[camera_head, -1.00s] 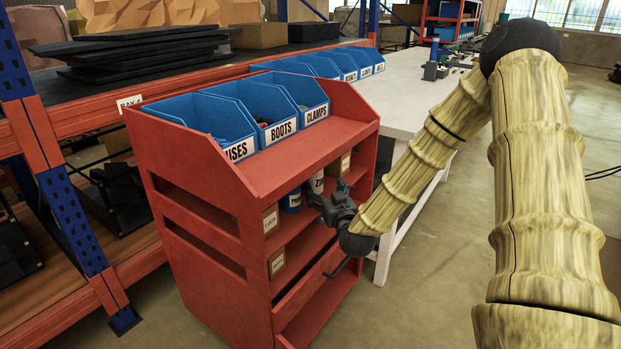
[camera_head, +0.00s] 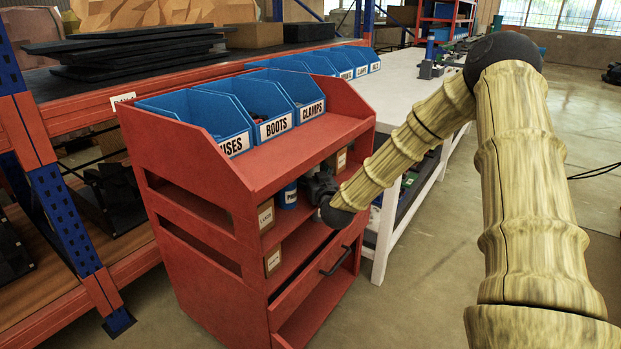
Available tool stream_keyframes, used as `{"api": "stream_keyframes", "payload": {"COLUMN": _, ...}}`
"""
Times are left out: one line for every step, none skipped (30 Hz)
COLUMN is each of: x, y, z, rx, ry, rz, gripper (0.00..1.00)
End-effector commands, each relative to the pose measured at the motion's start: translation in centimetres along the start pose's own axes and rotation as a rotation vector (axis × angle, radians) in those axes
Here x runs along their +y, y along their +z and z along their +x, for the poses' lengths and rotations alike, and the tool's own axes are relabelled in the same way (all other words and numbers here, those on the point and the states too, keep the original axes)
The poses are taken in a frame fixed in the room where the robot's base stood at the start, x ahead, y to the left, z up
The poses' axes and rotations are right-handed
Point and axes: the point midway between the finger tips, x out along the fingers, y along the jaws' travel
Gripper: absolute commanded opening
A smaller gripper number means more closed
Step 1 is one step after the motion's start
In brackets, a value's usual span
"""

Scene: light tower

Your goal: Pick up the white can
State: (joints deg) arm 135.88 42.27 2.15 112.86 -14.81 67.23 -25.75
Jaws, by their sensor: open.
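My gripper (camera_head: 316,183) is at the front of the upper shelf of the red cart (camera_head: 200,250), reaching in from the right. Its jaws are open, though the fingers are dark and hard to make out. The white can is not visible now; my gripper covers the part of the shelf where it stood. Whether the jaws are around it or short of it, I cannot tell. A blue can (camera_head: 288,196) stands on the same shelf just left of my gripper.
Small labelled boxes stand on the shelves at left (camera_head: 266,216) and at back right (camera_head: 341,160). Blue bins (camera_head: 232,140) sit on top of the cart. A drawer handle (camera_head: 335,262) sticks out below. A white table (camera_head: 405,90) stands right of the cart.

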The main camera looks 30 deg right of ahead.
Motion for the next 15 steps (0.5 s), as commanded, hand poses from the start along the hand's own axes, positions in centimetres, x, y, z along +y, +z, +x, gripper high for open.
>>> {"api": "stream_keyframes", "payload": {"x": 0.01, "y": 0.0, "z": 0.03, "rx": 0.0, "ry": 0.0, "rz": 0.0, "gripper": 0.76}}
{"api": "stream_keyframes", "payload": {"x": 0.01, "y": -0.01, "z": 0.03, "rx": 0.0, "ry": 0.0, "rz": 0.0, "gripper": 0.76}}
{"api": "stream_keyframes", "payload": {"x": 0.01, "y": -0.02, "z": 0.02, "rx": 0.0, "ry": 0.0, "rz": 0.0, "gripper": 0.76}}
{"api": "stream_keyframes", "payload": {"x": 0.01, "y": -0.02, "z": 0.02, "rx": 0.0, "ry": 0.0, "rz": 0.0, "gripper": 0.76}}
{"api": "stream_keyframes", "payload": {"x": 0.01, "y": -0.02, "z": 0.02, "rx": 0.0, "ry": 0.0, "rz": 0.0, "gripper": 0.76}}
{"api": "stream_keyframes", "payload": {"x": 0.01, "y": -0.02, "z": 0.01, "rx": 0.0, "ry": 0.0, "rz": 0.0, "gripper": 0.73}}
{"api": "stream_keyframes", "payload": {"x": 0.01, "y": -0.02, "z": 0.01, "rx": 0.0, "ry": 0.0, "rz": 0.0, "gripper": 0.67}}
{"api": "stream_keyframes", "payload": {"x": 0.01, "y": -0.02, "z": 0.01, "rx": 0.0, "ry": 0.0, "rz": 0.0, "gripper": 0.62}}
{"api": "stream_keyframes", "payload": {"x": 0.01, "y": -0.02, "z": 0.01, "rx": 0.0, "ry": 0.0, "rz": 0.0, "gripper": 0.55}}
{"api": "stream_keyframes", "payload": {"x": 0.01, "y": -0.02, "z": 0.01, "rx": 0.0, "ry": 0.0, "rz": 0.0, "gripper": 0.49}}
{"api": "stream_keyframes", "payload": {"x": 0.01, "y": -0.02, "z": 0.01, "rx": 0.0, "ry": 0.0, "rz": 0.0, "gripper": 0.44}}
{"api": "stream_keyframes", "payload": {"x": 0.01, "y": -0.02, "z": 0.0, "rx": 0.0, "ry": 0.0, "rz": 0.0, "gripper": 0.36}}
{"api": "stream_keyframes", "payload": {"x": 0.01, "y": -0.02, "z": 0.0, "rx": 0.0, "ry": 0.0, "rz": 0.0, "gripper": 0.31}}
{"api": "stream_keyframes", "payload": {"x": 0.01, "y": -0.02, "z": 0.0, "rx": 0.0, "ry": 0.0, "rz": 0.0, "gripper": 0.25}}
{"api": "stream_keyframes", "payload": {"x": 0.01, "y": -0.02, "z": 0.0, "rx": 0.0, "ry": 0.0, "rz": 0.001, "gripper": 0.18}}
